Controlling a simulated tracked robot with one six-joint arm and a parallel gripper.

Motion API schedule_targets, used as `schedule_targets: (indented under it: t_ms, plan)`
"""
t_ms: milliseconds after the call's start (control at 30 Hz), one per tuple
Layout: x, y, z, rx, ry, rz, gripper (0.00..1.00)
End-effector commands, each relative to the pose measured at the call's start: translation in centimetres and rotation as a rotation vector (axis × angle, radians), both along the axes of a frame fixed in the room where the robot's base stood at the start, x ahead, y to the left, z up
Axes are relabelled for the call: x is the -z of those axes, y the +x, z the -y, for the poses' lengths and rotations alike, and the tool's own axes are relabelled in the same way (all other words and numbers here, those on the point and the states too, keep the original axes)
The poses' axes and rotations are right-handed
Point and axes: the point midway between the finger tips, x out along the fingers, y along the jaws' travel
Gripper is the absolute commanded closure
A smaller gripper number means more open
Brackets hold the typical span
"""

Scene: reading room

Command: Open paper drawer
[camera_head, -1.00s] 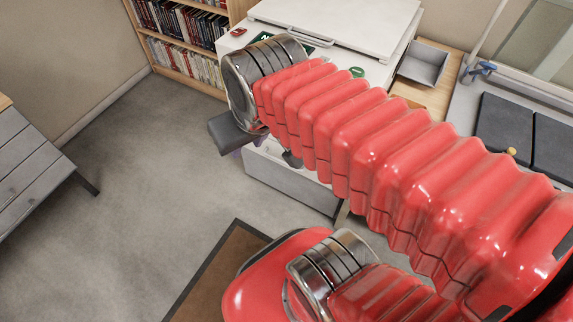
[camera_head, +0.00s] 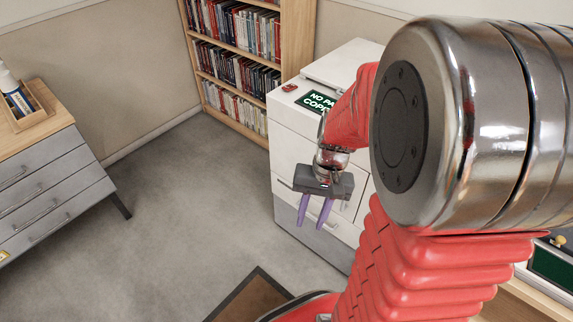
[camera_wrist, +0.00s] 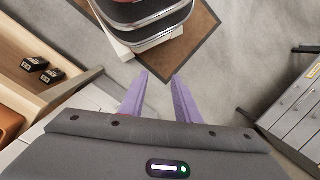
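The white copier (camera_head: 292,150) stands right of centre in the head view, with a green sign reading "NO PA… COPP…" on its top. Its front has white panels above a grey lower panel (camera_head: 288,222). The front panels look closed, and my gripper hides part of them. My gripper (camera_head: 311,226) hangs in front of the copier's front with its two purple fingers pointing down. In the wrist view, the fingers (camera_wrist: 160,75) are apart with nothing between them. I cannot tell whether they touch the copier; no handle shows between them.
A bookcase (camera_head: 241,60) stands behind the copier. A grey drawer cabinet (camera_head: 50,185) with a wooden top is at the left. The grey floor (camera_head: 185,190) between them is clear. A brown mat (camera_head: 250,300) lies at the bottom. My arm hides much of the right side.

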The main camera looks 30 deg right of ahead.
Motion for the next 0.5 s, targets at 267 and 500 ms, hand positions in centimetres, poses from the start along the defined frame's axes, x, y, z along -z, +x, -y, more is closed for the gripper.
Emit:
schedule_targets:
  t_ms: [267, 500]
  plan:
    - [4.6, 0.3, 1.2, 0.147, 0.153, -0.098, 0.7]
    - [8.5, 0.6, 1.9, 0.272, 0.292, -0.155, 0.7]
